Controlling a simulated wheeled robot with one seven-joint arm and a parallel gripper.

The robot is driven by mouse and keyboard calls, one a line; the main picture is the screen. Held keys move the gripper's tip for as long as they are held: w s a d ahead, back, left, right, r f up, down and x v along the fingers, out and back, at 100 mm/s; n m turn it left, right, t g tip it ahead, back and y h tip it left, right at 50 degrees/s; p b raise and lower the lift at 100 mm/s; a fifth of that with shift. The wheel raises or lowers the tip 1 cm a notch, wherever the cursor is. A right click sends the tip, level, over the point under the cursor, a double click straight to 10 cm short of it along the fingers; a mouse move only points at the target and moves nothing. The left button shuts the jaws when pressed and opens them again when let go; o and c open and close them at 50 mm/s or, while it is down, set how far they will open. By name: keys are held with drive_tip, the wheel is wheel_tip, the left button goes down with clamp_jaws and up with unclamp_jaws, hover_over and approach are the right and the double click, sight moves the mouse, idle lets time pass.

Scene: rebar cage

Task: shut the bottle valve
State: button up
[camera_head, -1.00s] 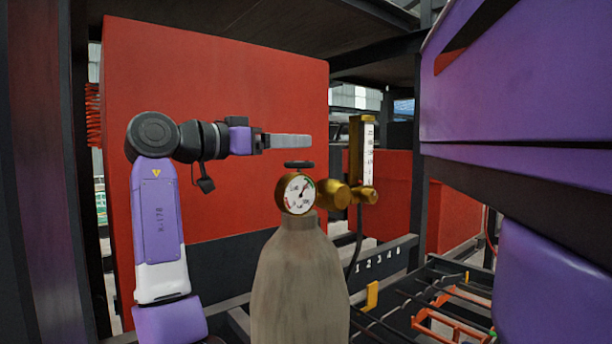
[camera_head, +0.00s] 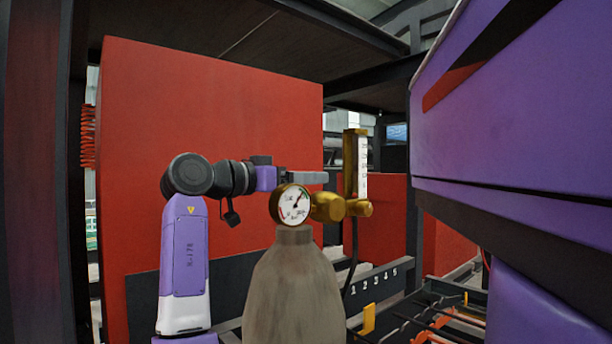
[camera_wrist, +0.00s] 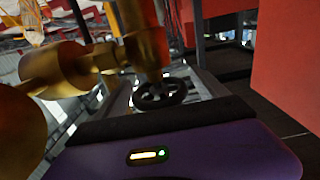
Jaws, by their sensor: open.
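The grey-beige gas bottle (camera_head: 294,290) stands upright in the head view. On its neck are a brass-rimmed round gauge (camera_head: 291,205) and a brass regulator (camera_head: 328,206). The dark valve handwheel shows in the wrist view (camera_wrist: 160,94), just beyond the dark front edge of my gripper. In the head view the handwheel is hidden, or cannot be told apart from my gripper and gauge. My gripper (camera_head: 310,178) is open and level, its grey fingers at the height of the gauge's top, pointing right. I cannot tell whether they touch the handwheel.
A brass upright flow meter (camera_head: 355,165) rises right of the regulator, close to my fingertips. A red panel (camera_head: 210,110) stands behind my arm. A purple structure (camera_head: 520,120) fills the right. A numbered dark rail (camera_head: 375,284) runs behind the bottle.

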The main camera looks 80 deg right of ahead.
drive_tip(key=shift+s+d, duration=0.45)
drive_tip(key=shift+d, duration=0.1)
drive_tip(key=c, duration=1.4)
drive_tip(key=shift+o, duration=0.2)
drive_tip(key=shift+r+m+g+y+p, duration=0.1)
drive_tip(key=shift+m+g+y+p, duration=0.2)
drive_tip(key=shift+p, duration=0.1)
